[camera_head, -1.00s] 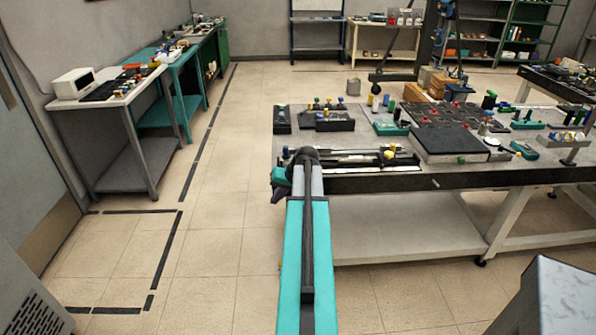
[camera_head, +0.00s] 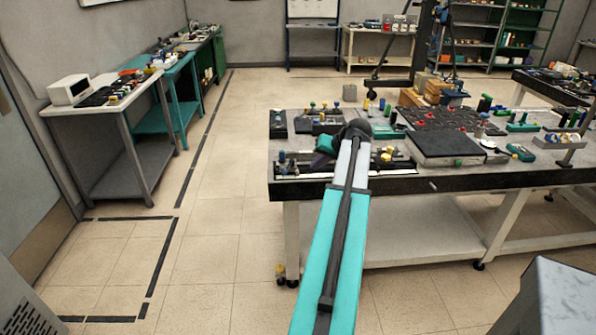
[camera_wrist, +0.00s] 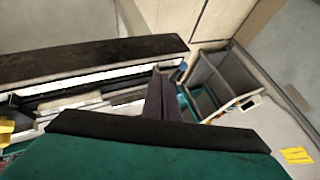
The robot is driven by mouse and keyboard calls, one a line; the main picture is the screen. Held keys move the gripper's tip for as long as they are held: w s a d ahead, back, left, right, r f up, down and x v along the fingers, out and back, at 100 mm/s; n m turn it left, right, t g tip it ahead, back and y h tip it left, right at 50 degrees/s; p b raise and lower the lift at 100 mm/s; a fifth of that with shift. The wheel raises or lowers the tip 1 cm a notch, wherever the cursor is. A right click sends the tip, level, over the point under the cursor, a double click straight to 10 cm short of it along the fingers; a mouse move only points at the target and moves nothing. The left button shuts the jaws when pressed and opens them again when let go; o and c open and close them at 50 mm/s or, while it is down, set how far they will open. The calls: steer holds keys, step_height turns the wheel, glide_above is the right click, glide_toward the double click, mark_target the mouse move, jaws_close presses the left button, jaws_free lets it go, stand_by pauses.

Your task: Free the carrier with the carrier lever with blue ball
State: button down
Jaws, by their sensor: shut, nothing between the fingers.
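A long, narrow rail assembly (camera_head: 300,170) lies along the front left edge of the table, with yellow parts (camera_head: 385,154) at its right part. A small upright post with a bluish top (camera_head: 282,157) stands at its left end. It is too small to tell whether this is the blue-ball carrier lever. My gripper (camera_head: 318,162), dark purple, hangs over the rail's left part, right of that post. In the wrist view its shut, empty fingers (camera_wrist: 160,97) point towards the rail. A yellow part (camera_wrist: 6,130) shows at the left edge there. Contact with the rail cannot be told.
The table (camera_head: 440,182) holds a black flat box (camera_head: 447,145), a dark tray of parts behind it, and several small knobbed fixtures. My arm crosses the front edge and hides part of the rail. Open floor (camera_head: 225,215) lies left of the table.

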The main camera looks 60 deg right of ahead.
mark_target(288, 168)
steer(key=shift+w+f, duration=0.1)
steer(key=w+f+p, duration=0.4)
steer(key=w+f, duration=0.2)
steer(key=w, duration=0.3)
steer(key=shift+w+d+f, duration=0.15)
steer(key=shift+w+f, duration=0.15)
steer(key=shift+f, duration=0.05)
stand_by(0.5)
